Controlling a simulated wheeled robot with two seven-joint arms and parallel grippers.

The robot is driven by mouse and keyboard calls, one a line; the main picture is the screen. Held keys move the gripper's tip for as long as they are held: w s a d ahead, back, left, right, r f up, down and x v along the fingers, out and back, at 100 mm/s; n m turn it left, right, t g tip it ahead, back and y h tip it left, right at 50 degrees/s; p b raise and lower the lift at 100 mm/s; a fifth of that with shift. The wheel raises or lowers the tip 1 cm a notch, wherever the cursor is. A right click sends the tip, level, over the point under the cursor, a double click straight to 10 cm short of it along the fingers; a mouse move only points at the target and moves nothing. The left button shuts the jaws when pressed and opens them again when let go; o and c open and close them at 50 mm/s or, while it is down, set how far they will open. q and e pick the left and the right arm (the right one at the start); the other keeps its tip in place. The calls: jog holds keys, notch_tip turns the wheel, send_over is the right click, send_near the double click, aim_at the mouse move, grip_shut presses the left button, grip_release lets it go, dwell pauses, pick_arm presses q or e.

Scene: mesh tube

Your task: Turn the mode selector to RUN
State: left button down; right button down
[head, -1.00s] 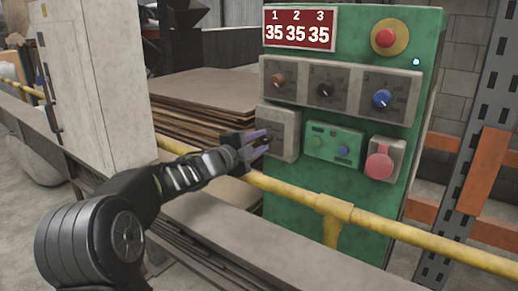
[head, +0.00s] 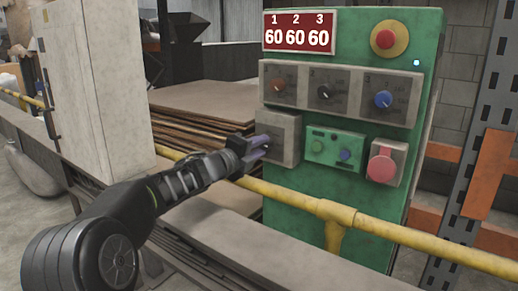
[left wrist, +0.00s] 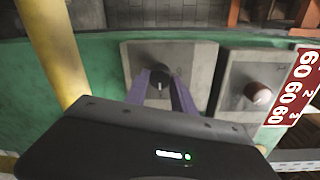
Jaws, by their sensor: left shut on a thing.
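The mode selector is a dark knob (left wrist: 158,78) with a white mark, on a grey square box (head: 289,137) on the green panel's left side. My left gripper (head: 266,146) has its purple fingers at this box. In the left wrist view the two fingers (left wrist: 160,85) lie on either side of the knob and are shut on it. In the head view the fingers hide the knob. I cannot read a RUN label. My right gripper is not in view.
The green panel (head: 350,200) carries a red display (head: 299,32) reading 60 60 60, brown, black and blue dials, a red stop button (head: 384,39) and a pink-red button (head: 381,169).

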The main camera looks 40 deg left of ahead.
pick_arm(q)
jog(key=shift+f, duration=0.1)
jog(key=c, duration=1.1)
grip_release()
jog(key=shift+o, duration=0.2)
jog(key=shift+s, duration=0.1)
jog(key=s+p, duration=0.1)
jog(key=s, duration=0.6)
jog(key=shift+s+r, duration=0.25)
jog(key=shift+s, duration=0.05)
jog(key=shift+d, duration=0.1)
